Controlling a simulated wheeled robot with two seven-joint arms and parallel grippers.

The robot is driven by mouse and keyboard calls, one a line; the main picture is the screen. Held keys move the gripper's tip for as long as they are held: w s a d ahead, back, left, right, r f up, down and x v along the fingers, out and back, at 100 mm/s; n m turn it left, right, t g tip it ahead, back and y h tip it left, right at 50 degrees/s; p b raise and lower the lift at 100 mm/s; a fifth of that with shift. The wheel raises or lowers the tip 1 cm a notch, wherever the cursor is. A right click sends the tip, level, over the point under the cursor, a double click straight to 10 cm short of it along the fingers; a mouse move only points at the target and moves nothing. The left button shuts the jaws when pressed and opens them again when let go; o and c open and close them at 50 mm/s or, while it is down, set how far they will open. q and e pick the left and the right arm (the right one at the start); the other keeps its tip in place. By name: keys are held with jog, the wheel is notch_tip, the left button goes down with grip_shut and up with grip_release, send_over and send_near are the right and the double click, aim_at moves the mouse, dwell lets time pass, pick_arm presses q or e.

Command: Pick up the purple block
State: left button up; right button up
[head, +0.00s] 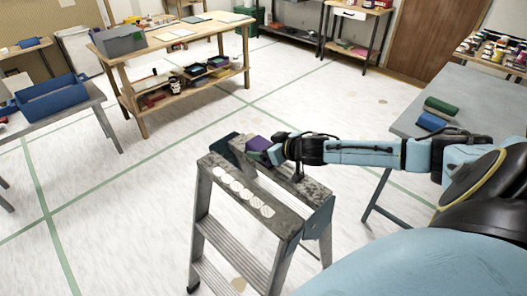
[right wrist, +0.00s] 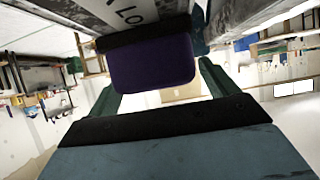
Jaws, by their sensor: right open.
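My right gripper (head: 268,153) is right at the block, reaching in from the right. In the right wrist view the purple block (right wrist: 150,65) shows large, ahead of the palm and between the two green fingers of the open gripper (right wrist: 158,82). I cannot tell whether the fingers touch it. My left gripper is not in view.
A wooden workbench (head: 180,42) stands behind.

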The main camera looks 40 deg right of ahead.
jog(key=shift+w+f, duration=0.3)
jog(key=shift+w, duration=0.25)
jog(key=c, duration=1.1)
